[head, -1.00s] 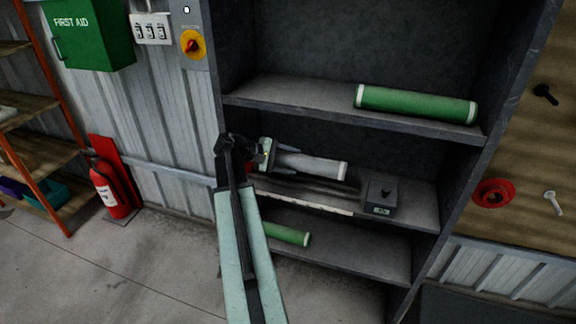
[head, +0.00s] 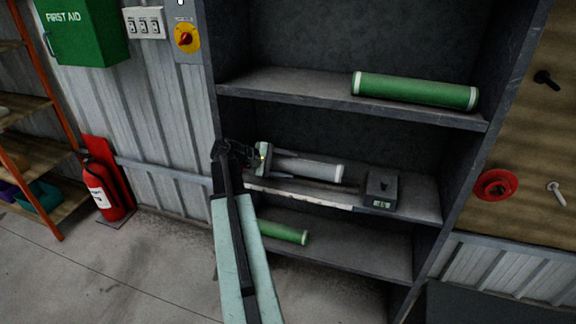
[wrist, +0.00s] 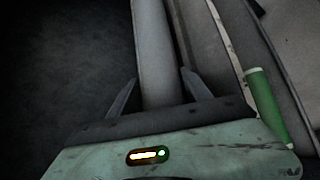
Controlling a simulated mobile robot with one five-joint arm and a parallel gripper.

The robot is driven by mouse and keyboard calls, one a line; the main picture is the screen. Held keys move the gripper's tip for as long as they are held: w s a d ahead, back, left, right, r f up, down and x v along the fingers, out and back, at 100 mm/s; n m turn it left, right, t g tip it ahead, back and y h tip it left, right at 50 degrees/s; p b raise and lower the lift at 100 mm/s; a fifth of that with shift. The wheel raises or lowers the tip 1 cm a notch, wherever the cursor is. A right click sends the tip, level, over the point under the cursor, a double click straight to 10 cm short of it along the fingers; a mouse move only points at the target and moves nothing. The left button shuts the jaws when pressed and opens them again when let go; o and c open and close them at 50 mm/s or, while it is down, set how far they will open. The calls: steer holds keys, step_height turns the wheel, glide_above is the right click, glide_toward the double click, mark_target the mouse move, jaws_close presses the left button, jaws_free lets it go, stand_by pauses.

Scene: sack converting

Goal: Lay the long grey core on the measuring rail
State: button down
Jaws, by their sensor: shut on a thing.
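The long grey core (head: 308,168) has a pale end ring and lies roughly level over the middle shelf. My gripper (head: 283,166) is shut on it near its left end. In the wrist view the core (wrist: 154,50) runs away from between my two fingers (wrist: 154,92). The measuring rail (head: 300,193) is a long low rail on the middle shelf, just below and in front of the core. A dark box with a small display (head: 381,190) stands at its right end. I cannot tell whether the core touches the rail.
A long green core (head: 414,92) lies on the upper shelf above. A shorter-looking green core (head: 284,232) lies on the lower shelf, partly behind my arm. The dark cabinet side (head: 468,150) bounds the shelves on the right.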

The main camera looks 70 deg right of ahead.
steer(key=shift+c, duration=2)
jaws_free()
steer(key=shift+w+a+f, duration=0.15)
steer(key=shift+w+f, duration=0.1)
steer(key=shift+f, duration=0.15)
steer(key=p+v, duration=0.2)
steer(key=v, duration=0.1)
steer(key=p+v, duration=0.2)
steer(key=v, duration=0.2)
steer(key=shift+r, duration=0.5)
steer(key=shift+a, duration=0.15)
steer(key=w+a+f+n+t+y+p, duration=0.1)
steer(key=w+a+f+t+p, duration=0.15)
steer(key=w+a, duration=0.85)
steer(key=w+a+f+n+t+y+p, duration=0.1)
steer(key=w+a+f+t+p, duration=0.2)
steer(key=w+a, duration=0.85)
steer(key=w+a+r+n+t+y+p, duration=0.1)
steer(key=a+y, duration=0.5)
steer(key=a, duration=3.2)
steer(key=w+t+p, duration=0.1)
steer(key=t+p, duration=0.1)
steer(key=t, duration=0.1)
steer(key=shift+w+a+r+n+p, duration=0.2)
steer(key=shift+w+r+n+p, duration=0.1)
steer(key=shift+n+p, duration=0.1)
